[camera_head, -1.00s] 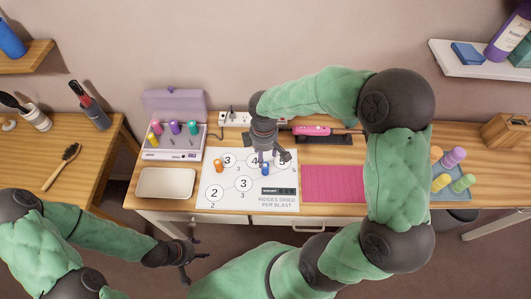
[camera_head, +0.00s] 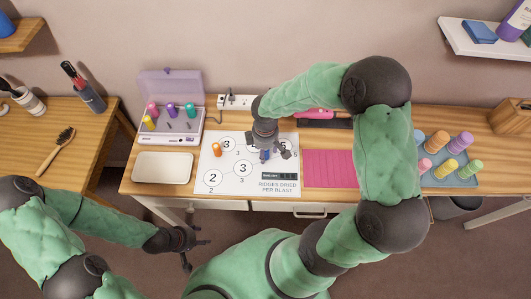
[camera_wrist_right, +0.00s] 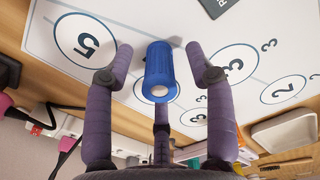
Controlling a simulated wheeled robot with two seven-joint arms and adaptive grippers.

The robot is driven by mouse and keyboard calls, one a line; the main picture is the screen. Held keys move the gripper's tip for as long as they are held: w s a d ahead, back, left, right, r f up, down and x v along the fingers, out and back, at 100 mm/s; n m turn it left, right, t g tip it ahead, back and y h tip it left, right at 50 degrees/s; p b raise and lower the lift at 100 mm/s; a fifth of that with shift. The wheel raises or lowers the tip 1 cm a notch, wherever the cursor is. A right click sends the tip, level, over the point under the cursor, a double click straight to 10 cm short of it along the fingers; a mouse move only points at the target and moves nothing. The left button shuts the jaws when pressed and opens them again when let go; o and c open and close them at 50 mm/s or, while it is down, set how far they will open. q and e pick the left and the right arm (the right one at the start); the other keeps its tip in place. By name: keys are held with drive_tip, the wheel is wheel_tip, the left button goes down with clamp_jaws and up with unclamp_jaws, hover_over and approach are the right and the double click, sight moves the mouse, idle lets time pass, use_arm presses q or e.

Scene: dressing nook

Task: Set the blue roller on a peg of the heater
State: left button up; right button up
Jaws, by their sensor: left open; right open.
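The blue roller (camera_head: 264,156) stands on the white numbered sheet (camera_head: 220,184); it also shows in the right wrist view (camera_wrist_right: 160,74). My right gripper (camera_head: 269,153) is open above the sheet. In the right wrist view its fingers (camera_wrist_right: 160,75) are spread on either side of the blue roller, with a gap on both sides. The heater (camera_head: 165,138) stands at the left of the table with its lid up. It holds pink, purple, teal and yellow rollers, and some bare pegs show in its front part. My left gripper (camera_head: 188,246) is open and empty, in front of the table.
A white tray (camera_head: 163,182) lies in front of the heater. A pink mat (camera_head: 328,168) is right of the sheet, and a tray with several rollers (camera_head: 448,181) is further right, past my right arm.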

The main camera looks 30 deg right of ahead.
drive_tip(key=shift+f, duration=0.55)
drive_tip(key=shift+r, duration=0.1)
drive_tip(key=c, duration=1.1)
